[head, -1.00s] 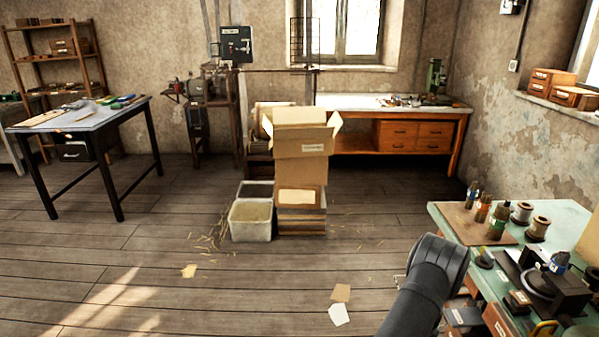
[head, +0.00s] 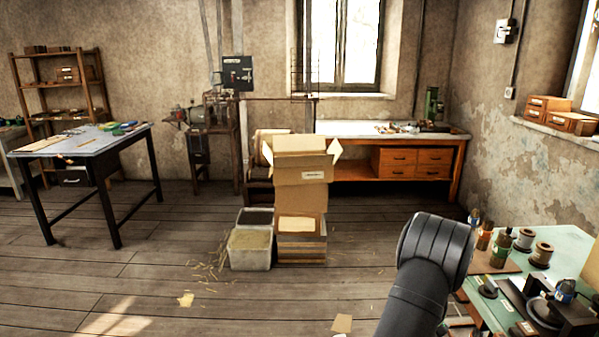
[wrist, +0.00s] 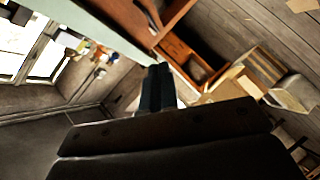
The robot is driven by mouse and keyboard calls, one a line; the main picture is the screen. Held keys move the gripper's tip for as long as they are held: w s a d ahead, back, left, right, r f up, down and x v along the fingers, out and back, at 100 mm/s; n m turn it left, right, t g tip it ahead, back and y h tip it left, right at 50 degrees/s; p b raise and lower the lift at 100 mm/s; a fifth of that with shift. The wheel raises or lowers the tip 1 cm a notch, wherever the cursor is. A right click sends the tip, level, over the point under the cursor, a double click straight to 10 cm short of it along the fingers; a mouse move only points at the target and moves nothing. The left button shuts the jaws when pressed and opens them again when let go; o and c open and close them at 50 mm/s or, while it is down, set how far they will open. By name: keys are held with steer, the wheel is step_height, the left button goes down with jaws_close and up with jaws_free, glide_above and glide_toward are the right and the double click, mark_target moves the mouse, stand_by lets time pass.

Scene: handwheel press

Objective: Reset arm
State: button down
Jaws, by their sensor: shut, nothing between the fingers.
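My arm rises from the bottom edge of the head view, right of centre, with its dark rounded joint beside the green bench. My gripper is outside the head view. In the wrist view, my gripper (wrist: 159,88) shows as two dark fingers close together, shut and empty. A wide dark part of my own wrist fills the lower part of that view. The fingers point across the room and touch nothing that I can see.
The green bench (head: 565,245) at right holds spools, bottles and a dark device (head: 562,312). Stacked cardboard boxes (head: 301,185) and a pale bin (head: 250,248) stand mid-floor. A worktable (head: 85,143) stands at left. Floor between is mostly clear.

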steer(key=s+a+r+m, duration=0.1)
steer(key=a+r, duration=0.1)
steer(key=r, duration=0.3)
steer(key=s+a+r+m+g+y, duration=0.1)
steer(key=a+r, duration=0.2)
steer(key=r, duration=0.2)
steer(key=shift+a+r+y, duration=0.25)
steer(key=shift+r+y, duration=0.05)
steer(key=shift+r, duration=0.1)
stand_by(1.0)
steer(key=s+a+r+m+g+y, duration=0.2)
steer(key=s+a+r+m+y, duration=0.15)
steer(key=s+a+r, duration=0.95)
steer(key=s+a+f+m+g, duration=0.1)
steer(key=s+a+m, duration=0.1)
steer(key=s+a, duration=0.5)
steer(key=s+a+f+m+g+y, duration=0.1)
steer(key=s+a+f+m+g, duration=0.1)
steer(key=s+a, duration=0.5)
steer(key=s, duration=0.6)
steer(key=shift+s+f, duration=0.2)
steer(key=shift+f, duration=0.05)
